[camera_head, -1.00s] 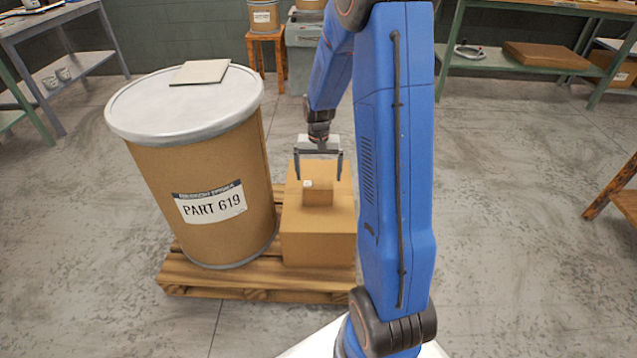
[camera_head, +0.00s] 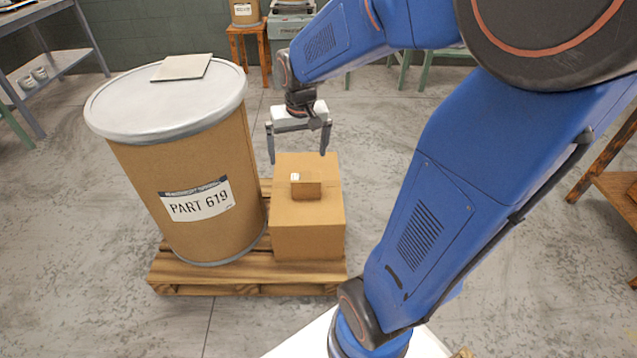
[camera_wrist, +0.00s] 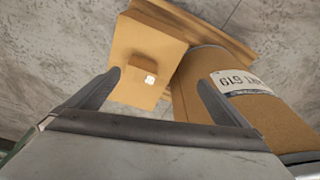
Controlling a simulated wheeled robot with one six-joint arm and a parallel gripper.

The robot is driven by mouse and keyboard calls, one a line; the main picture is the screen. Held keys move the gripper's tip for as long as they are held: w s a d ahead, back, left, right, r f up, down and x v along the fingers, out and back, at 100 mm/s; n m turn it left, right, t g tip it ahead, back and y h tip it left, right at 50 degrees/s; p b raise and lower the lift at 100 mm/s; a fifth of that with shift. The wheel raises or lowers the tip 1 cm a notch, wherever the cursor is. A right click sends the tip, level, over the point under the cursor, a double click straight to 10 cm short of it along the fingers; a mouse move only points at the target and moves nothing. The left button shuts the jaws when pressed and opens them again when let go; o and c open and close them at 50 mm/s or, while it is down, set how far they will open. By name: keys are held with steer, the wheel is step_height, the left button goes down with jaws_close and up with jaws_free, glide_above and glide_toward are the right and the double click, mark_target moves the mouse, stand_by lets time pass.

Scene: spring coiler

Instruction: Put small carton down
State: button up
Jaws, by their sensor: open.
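The small carton (camera_head: 306,187), a brown box with a white label on top, rests on top of a larger brown carton (camera_head: 307,236). In the wrist view the small carton (camera_wrist: 143,66) sits on the big carton's top face (camera_wrist: 160,38), between the lines of my fingers but beyond them. My gripper (camera_head: 299,158) is open and empty, above the small carton and apart from it. Both fingers show in the wrist view (camera_wrist: 163,95) with a wide gap between them.
A large fibre drum (camera_head: 190,180) labelled PART 619 stands left of the big carton, with a flat square piece (camera_head: 182,67) on its lid. Both stand on a wooden pallet (camera_head: 190,275). A wooden bench (camera_head: 612,195) is at right. Floor around the pallet is clear.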

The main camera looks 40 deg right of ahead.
steer(key=s+a+r+n+t, duration=0.1)
steer(key=s+a+r+n, duration=0.1)
steer(key=s, duration=0.7)
steer(key=s+a+r+n+t, duration=0.1)
steer(key=s+a+r, duration=0.3)
steer(key=s, duration=0.6)
steer(key=shift+a+r+n+t, duration=0.3)
steer(key=shift+r+n, duration=0.05)
steer(key=shift+n, duration=0.05)
